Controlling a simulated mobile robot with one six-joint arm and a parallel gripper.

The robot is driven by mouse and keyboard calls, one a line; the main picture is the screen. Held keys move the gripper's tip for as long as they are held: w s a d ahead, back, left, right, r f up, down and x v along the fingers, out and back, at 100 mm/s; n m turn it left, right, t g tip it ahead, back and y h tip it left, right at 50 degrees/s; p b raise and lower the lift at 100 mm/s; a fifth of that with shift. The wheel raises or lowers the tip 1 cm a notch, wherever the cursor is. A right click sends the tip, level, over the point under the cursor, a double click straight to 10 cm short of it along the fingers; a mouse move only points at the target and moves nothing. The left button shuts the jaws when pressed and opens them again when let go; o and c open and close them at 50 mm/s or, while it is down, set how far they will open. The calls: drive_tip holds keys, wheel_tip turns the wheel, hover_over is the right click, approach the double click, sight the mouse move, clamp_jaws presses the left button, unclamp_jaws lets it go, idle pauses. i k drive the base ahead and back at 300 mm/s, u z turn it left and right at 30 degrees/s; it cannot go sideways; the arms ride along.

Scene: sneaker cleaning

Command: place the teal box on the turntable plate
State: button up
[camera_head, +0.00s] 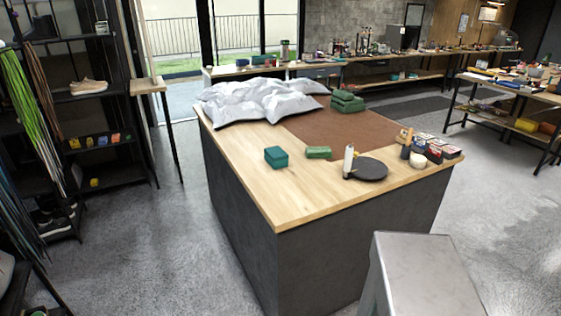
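The teal box (276,157) sits on the bare wood part of the table top, left of its middle. The turntable plate (371,169) is a dark round disc lying on the same table, to the right of the box and nearer the front edge. Nothing is seen lying on its dark top. My gripper is not in view.
A white bottle (348,161) stands at the plate's left edge. A green item (318,152) lies between box and plate. Brushes, a white jar (417,161) and small boxes crowd the right corner. A brown mat (340,128) and silvery bag (258,101) lie behind.

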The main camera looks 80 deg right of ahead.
sight(366, 166)
drive_tip(key=z, duration=0.5)
drive_tip(key=i, duration=0.65)
drive_tip(key=z, duration=0.65)
drive_tip(key=i, duration=0.5)
drive_tip(key=z, duration=0.2)
